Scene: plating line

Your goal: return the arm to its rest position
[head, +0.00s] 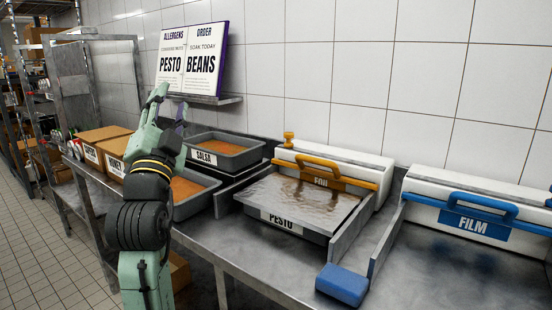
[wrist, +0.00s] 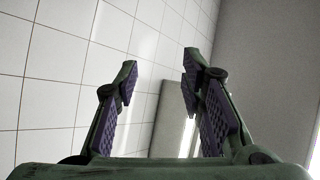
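My arm rises at the left of the head view, in front of the counter. My gripper (head: 171,104) is raised above the trays, its fingers pointing up, below and left of the sign board. In the wrist view my gripper (wrist: 160,72) has its two purple-padded fingers apart, with nothing between them. Only the white tiled wall (wrist: 60,80), a plain grey surface and a pale panel show behind the fingers. My gripper touches nothing that I can see.
The steel counter (head: 262,275) holds a foil-covered PESTO tray (head: 283,222), a SALSA tray (head: 215,158), a foil dispenser (head: 365,162), a film dispenser (head: 440,183) and a blue block (head: 342,285). Cardboard boxes (head: 100,134) stand left of my arm. The sign board (head: 193,60) is close behind my gripper.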

